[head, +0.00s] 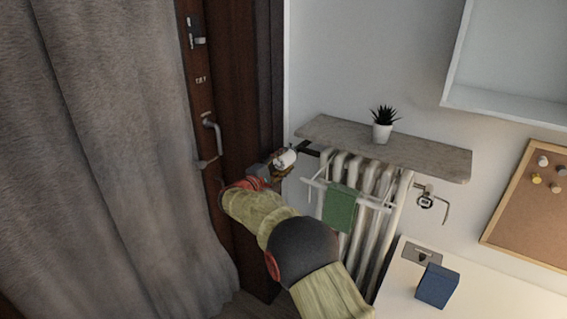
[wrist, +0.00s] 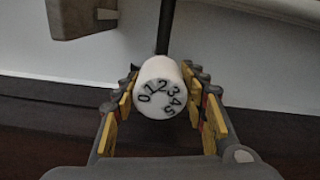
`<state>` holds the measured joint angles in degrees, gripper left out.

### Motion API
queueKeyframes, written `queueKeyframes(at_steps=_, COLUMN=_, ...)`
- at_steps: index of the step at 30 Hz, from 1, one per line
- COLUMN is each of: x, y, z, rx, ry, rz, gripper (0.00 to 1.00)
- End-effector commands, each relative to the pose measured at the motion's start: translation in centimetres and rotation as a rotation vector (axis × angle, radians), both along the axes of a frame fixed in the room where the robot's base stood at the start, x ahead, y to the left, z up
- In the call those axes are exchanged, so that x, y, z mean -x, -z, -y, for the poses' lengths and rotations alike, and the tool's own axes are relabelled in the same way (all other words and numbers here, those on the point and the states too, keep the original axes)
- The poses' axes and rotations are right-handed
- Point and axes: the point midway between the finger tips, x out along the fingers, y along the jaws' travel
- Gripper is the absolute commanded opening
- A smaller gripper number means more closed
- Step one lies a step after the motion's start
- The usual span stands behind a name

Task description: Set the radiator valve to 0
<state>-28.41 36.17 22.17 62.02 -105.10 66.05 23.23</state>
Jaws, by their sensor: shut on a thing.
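The radiator valve (head: 286,158) is a white round knob at the upper left of the radiator. In the wrist view the white knob (wrist: 160,90) faces me, with black numbers 0 to 5 around its face. The 0 is at the left, the 2 near the top and the 5 near the bottom right. My gripper (wrist: 163,97) is shut on the knob, with its yellow-padded fingers on the left and right sides. In the head view my gripper (head: 277,167) is at the knob. No setting mark is clear to me.
The white radiator (head: 385,187) carries a rack with a green towel (head: 340,207). A stone shelf (head: 432,160) with a potted plant (head: 382,131) is above it. A brown door (head: 232,75) and grey curtain (head: 110,120) are at left. A blue box (head: 437,286) sits on the white desk.

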Motion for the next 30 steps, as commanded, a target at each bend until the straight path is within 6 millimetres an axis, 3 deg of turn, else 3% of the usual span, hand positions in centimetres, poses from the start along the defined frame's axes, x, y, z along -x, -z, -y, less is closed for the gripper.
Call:
queueKeyframes(at_steps=5, x=0.0, y=0.2, z=0.0, rx=-0.001, ry=0.001, rz=-0.001, gripper=0.17)
queueKeyframes(at_steps=6, x=0.0, y=0.2, z=0.0, rx=-0.001, ry=0.001, rz=-0.001, gripper=0.43)
queueKeyframes(at_steps=15, x=0.0, y=0.1, z=0.0, rx=0.0, ry=0.001, rz=-0.001, gripper=0.6)
queueKeyframes(at_steps=25, x=0.1, y=0.0, z=-0.1, rx=0.0, ry=0.0, rz=-0.001, gripper=0.61)
queueKeyframes(at_steps=30, x=1.4, y=0.0, z=-1.1, rx=0.0, ry=-0.002, rz=0.0, gripper=0.61)
